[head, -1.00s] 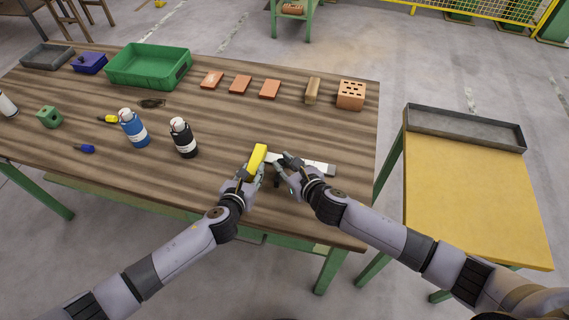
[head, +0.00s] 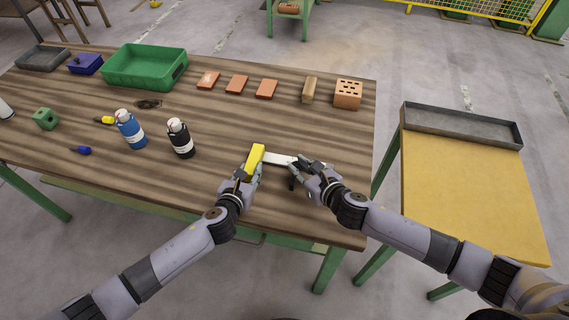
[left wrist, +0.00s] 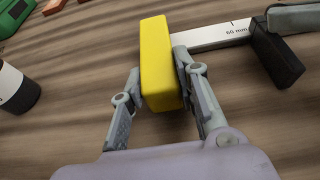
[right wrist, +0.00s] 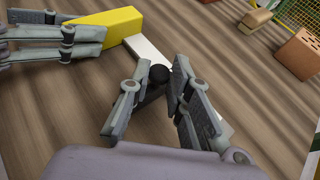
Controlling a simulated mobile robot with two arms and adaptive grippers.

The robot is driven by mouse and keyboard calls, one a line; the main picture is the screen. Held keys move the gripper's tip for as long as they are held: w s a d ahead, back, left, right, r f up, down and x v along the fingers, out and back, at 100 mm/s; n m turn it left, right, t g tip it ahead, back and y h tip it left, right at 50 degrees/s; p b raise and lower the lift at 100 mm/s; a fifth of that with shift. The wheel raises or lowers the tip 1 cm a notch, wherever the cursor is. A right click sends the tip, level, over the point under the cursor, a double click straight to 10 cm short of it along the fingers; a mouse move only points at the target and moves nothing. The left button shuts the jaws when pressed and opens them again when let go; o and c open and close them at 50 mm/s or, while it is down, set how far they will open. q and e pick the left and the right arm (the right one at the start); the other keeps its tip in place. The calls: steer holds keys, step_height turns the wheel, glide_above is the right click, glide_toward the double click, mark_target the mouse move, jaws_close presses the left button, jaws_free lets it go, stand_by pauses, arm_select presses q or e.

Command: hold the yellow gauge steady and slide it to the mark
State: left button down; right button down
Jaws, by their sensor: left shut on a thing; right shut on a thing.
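The gauge has a yellow block (head: 255,158) at its left end and a pale flat bar (head: 277,159) running right from it on the table. My left gripper (head: 247,172) is shut on the yellow block, one finger on each side in the left wrist view (left wrist: 160,80). My right gripper (head: 308,172) is shut on the gauge's black slider, whose dark jaw shows in the left wrist view (left wrist: 277,58) and round end in the right wrist view (right wrist: 158,74). A line and a small "mm" label on the bar (left wrist: 215,34) lie just left of the slider.
Blue (head: 130,130) and black (head: 180,139) bottles stand left of the gauge. Flat bricks (head: 236,84), a wooden block (head: 310,90), a holed brick (head: 347,94) and a green bin (head: 145,67) are farther back. The table's right edge is near; bare wood surrounds the gauge.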

steer(key=d, duration=0.1)
steer(key=s+d, duration=0.1)
steer(key=d, duration=0.1)
steer(key=shift+d, duration=0.15)
arm_select(q)
steer(key=shift+a, duration=0.1)
arm_select(e)
steer(key=c, duration=1.5)
jaws_free()
steer(key=v, duration=1.1)
steer(key=shift+s+r, duration=0.25)
steer(key=shift+s, duration=0.15)
